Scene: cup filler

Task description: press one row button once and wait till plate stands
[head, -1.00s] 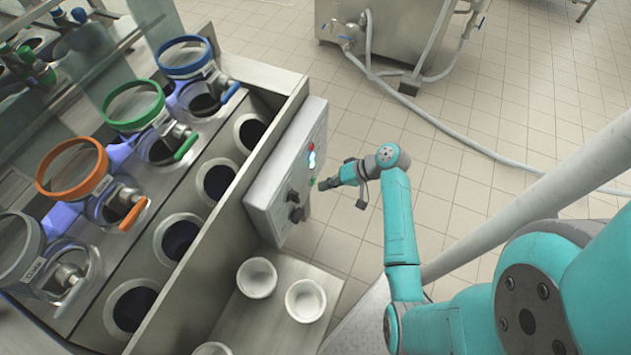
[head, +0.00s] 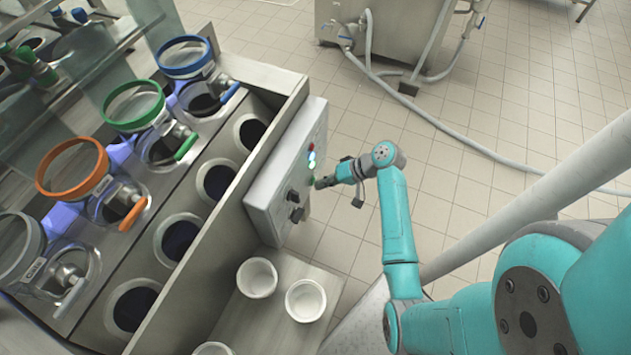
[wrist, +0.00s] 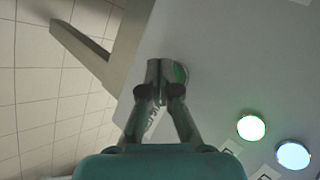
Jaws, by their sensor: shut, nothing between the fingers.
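A grey control box (head: 266,200) hangs on the end of the filling machine. In the head view its face carries a red button (head: 311,147), lit lamps (head: 312,160) and black knobs (head: 294,197). My gripper (head: 320,184) is shut and empty, its tips close to the box face. In the wrist view the shut fingertips (wrist: 161,70) are in front of a green button (wrist: 181,73), which they partly hide. I cannot tell whether they touch it. A lit green button (wrist: 251,128) and a lit pale-blue button (wrist: 293,155) are to the lower right.
Tilted ring-rimmed plates, blue (head: 186,57), green (head: 133,106) and orange (head: 73,168), stand along the machine beside a row of round holes. White cups (head: 257,278) stand on a shelf below the box. A steel cabinet (head: 385,32) with a hose is behind.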

